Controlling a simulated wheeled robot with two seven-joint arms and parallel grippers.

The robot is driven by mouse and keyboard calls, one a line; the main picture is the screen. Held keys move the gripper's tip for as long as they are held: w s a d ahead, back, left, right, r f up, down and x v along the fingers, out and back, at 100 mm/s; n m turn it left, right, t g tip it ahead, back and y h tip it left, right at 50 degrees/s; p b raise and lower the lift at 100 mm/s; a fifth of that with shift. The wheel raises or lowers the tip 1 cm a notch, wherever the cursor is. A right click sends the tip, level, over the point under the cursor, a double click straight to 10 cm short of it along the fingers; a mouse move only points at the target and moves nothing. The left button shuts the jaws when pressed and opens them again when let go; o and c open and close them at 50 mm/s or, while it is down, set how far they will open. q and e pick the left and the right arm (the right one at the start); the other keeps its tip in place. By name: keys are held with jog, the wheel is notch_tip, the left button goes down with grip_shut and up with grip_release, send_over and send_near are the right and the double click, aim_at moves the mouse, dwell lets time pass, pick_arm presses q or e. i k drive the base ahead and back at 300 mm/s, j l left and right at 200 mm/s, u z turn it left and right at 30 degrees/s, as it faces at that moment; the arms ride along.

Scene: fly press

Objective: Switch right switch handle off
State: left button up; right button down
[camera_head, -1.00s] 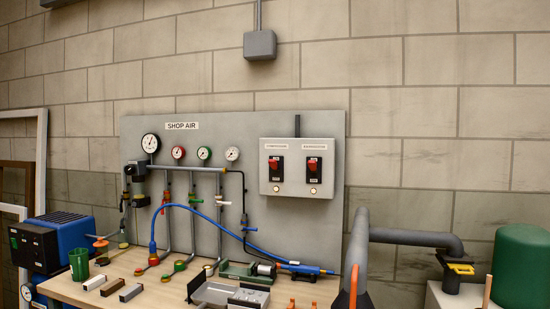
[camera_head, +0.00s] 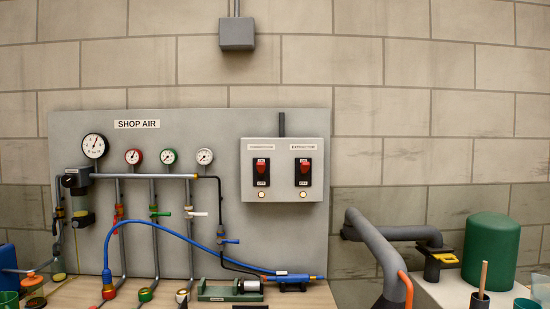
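A grey switch box (camera_head: 286,194) is mounted on the right part of the grey wall panel. It carries two red switch handles side by side, each on a black plate. The right switch handle (camera_head: 304,165), under the label "EXTRACTOR", sits at the upper part of its plate, above the "OFF" marking. The left switch handle (camera_head: 261,166) sits in a similar raised position. A pale round lamp (camera_head: 303,194) is below the right switch. Neither of my grippers is in view.
A panel with several gauges and valves (camera_head: 169,157) stands left of the box. A blue hose (camera_head: 200,249) crosses below it to a workbench (camera_head: 215,299). A grey pipe (camera_head: 385,250) rises at the lower right near a green tank (camera_head: 490,250). The space before the box looks clear.

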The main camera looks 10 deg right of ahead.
aim_at(305, 166)
jog(key=i+u, duration=0.15)
jog(key=i, duration=1.2)
